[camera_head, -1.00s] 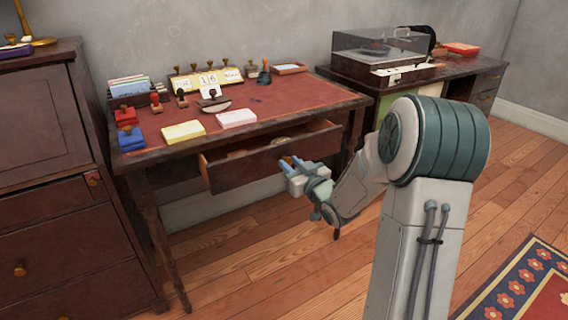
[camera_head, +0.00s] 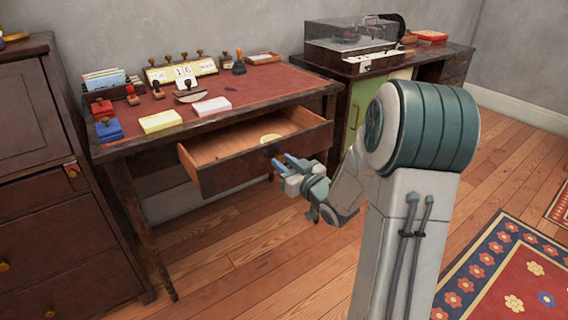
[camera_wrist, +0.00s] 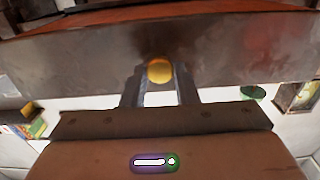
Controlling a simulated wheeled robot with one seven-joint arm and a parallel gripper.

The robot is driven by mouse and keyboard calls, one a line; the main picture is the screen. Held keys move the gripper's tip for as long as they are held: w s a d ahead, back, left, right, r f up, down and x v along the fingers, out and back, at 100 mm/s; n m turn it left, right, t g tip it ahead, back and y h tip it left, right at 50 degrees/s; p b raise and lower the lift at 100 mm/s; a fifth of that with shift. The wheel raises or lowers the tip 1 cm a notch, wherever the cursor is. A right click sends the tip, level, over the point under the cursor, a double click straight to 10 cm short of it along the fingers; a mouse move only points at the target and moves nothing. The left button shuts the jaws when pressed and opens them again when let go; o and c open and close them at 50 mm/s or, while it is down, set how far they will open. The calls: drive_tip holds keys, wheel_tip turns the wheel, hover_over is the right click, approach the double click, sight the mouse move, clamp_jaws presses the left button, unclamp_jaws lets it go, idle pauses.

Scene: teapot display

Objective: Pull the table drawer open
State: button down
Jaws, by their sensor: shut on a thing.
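The table (camera_head: 250,97) has a dark wooden frame and a red top. My gripper (camera_head: 280,163) is at the drawer's front face. In the wrist view the fingers (camera_wrist: 159,82) are shut on a round yellow knob (camera_wrist: 159,70) on the drawer front (camera_wrist: 225,55). In the head view the knob is hidden by the fingers.
Stamps, note pads (camera_head: 212,106) and a calendar (camera_head: 183,71) stand on the table top. A dark cabinet (camera_head: 40,200) is at the left. A record player (camera_head: 350,45) sits on a desk at the back right. Wooden floor in front is clear, with a patterned rug (camera_head: 510,270) at right.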

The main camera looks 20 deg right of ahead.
drive_tip(key=c, duration=1.1)
unclamp_jaws()
drive_tip(key=shift+c, duration=0.2)
drive_tip(key=shift+s, duration=0.1)
drive_tip(key=b+v, duration=0.7)
drive_tip(key=v, duration=0.6)
drive_tip(key=shift+s, duration=0.25)
drive_tip(key=shift+d+b, duration=0.15)
drive_tip(key=shift+b, duration=0.15)
drive_tip(key=shift+r, duration=0.1)
